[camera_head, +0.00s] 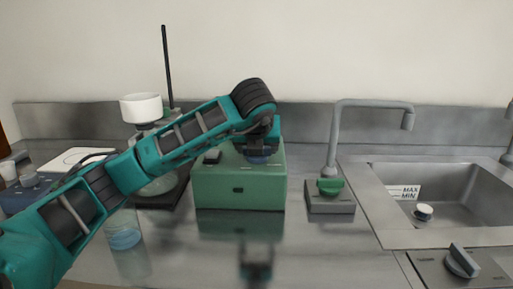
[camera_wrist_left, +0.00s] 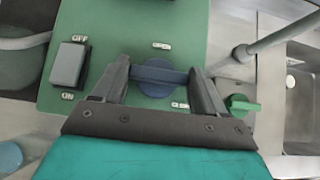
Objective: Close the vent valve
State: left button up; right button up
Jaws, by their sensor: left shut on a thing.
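A green box (camera_head: 238,187) stands on the counter, with a blue valve knob (camera_head: 258,159) on its top. In the left wrist view the blue knob (camera_wrist_left: 155,77) has a bar handle lying roughly crosswise in the picture. Small labels sit above and below it, too small to read surely. My left gripper (camera_wrist_left: 158,82) is over the box from above, shut on the knob's handle with one finger at each end. In the head view the gripper (camera_head: 260,146) partly hides the knob. My right gripper is in neither view.
A rocker switch (camera_wrist_left: 68,64) marked OFF and ON is beside the knob. A grey block with a green knob (camera_head: 330,186) stands right of the box, before a faucet (camera_head: 334,140) and sink (camera_head: 455,200).

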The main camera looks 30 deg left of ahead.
pick_arm(q)
jog(key=shift+f, duration=0.1)
dwell(0.3)
jog(key=o, duration=1.1)
jog(key=shift+c, duration=0.2)
jog(key=p+v, duration=0.3)
jog(key=v, duration=1)
